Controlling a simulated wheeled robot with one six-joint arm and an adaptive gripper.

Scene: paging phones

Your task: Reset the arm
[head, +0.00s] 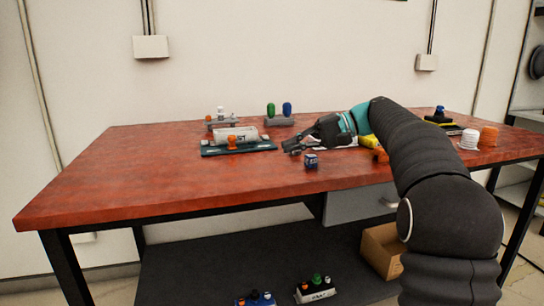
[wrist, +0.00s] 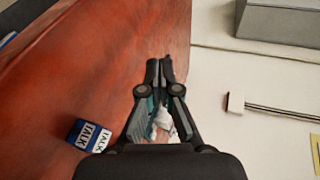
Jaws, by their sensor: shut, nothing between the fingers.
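My gripper (head: 291,147) is at the end of my arm, which reaches in from the right over the red-brown table (head: 150,172). In the wrist view my gripper (wrist: 162,66) is shut, its fingertips together with nothing between them. A small blue and white cube (head: 311,161) lies on the table just below my gripper, apart from it. The cube also shows at the lower left of the wrist view (wrist: 88,136) with "TALK" on its faces. A white object lies partly hidden behind my gripper's linkage in the wrist view.
A grey stand (head: 280,122) with green and blue pegs is behind. The table's front left is clear.

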